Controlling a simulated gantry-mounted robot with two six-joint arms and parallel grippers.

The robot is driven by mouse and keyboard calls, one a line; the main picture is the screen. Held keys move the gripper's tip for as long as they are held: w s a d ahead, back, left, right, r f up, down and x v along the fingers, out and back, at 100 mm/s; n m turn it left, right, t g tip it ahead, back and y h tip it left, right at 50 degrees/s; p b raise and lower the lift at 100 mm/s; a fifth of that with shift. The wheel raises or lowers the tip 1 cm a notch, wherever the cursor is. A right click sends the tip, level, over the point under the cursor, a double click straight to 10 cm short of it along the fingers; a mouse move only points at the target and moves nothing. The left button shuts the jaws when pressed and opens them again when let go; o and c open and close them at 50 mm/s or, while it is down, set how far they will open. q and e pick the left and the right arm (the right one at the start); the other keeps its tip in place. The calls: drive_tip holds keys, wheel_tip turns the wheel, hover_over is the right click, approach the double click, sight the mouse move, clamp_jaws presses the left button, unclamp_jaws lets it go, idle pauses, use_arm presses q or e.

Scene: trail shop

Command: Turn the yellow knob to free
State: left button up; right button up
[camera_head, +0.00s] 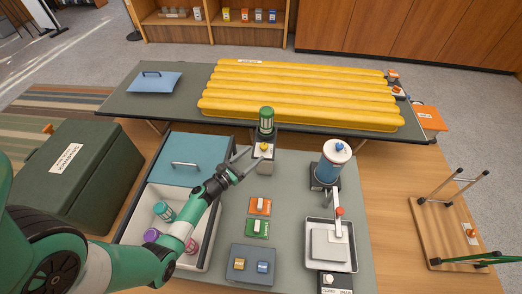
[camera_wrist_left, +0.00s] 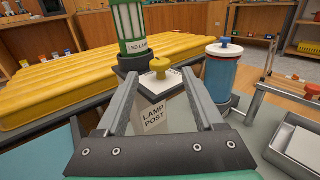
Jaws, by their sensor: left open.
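The yellow knob (camera_head: 263,146) sits on top of the box-shaped lamp post (camera_head: 263,160), in front of a green LED lamp (camera_head: 266,120). In the left wrist view the knob (camera_wrist_left: 160,66) stands on a pale plate whose small markings I cannot read. My left gripper (camera_head: 256,155) is open and empty. In the left wrist view its fingers (camera_wrist_left: 160,76) point toward the knob, one on each side, and appear short of it. My right gripper is not in view.
A blue canister (camera_head: 330,170) stands right of the post, near a metal tray (camera_head: 312,262). Yellow sleeping pad (camera_head: 300,90) lies behind. A cooler (camera_head: 182,165) is at left. Orange and green switch blocks (camera_head: 258,228) sit in front.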

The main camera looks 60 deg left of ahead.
sight(262, 149)
use_arm(q)
drive_tip(key=b+x, duration=0.1)
drive_tip(key=x, duration=0.4)
drive_tip(key=shift+w, duration=0.1)
clamp_jaws()
drive_tip(key=shift+f+n+y+b, duration=0.2)
drive_tip(key=shift+n+y+b, duration=0.1)
drive_tip(key=shift+y+b, duration=0.3)
drive_tip(key=n+g+y+b, duration=0.1)
drive_tip(key=y+b, duration=0.1)
drive_tip(key=b, duration=0.1)
drive_tip(key=shift+w+d+f+n+g, duration=0.1)
drive_tip(key=shift+d+f+n+g, duration=0.1)
drive_tip(key=shift+n+g, duration=0.2)
drive_tip(key=shift+r+y+b, duration=0.15)
drive_tip(key=shift+y+b, duration=0.25)
drive_tip(key=shift+b, duration=0.1)
drive_tip(key=shift+r+n+g, duration=0.2)
drive_tip(key=shift+n+g, duration=0.1)
drive_tip(key=shift+n, duration=0.1)
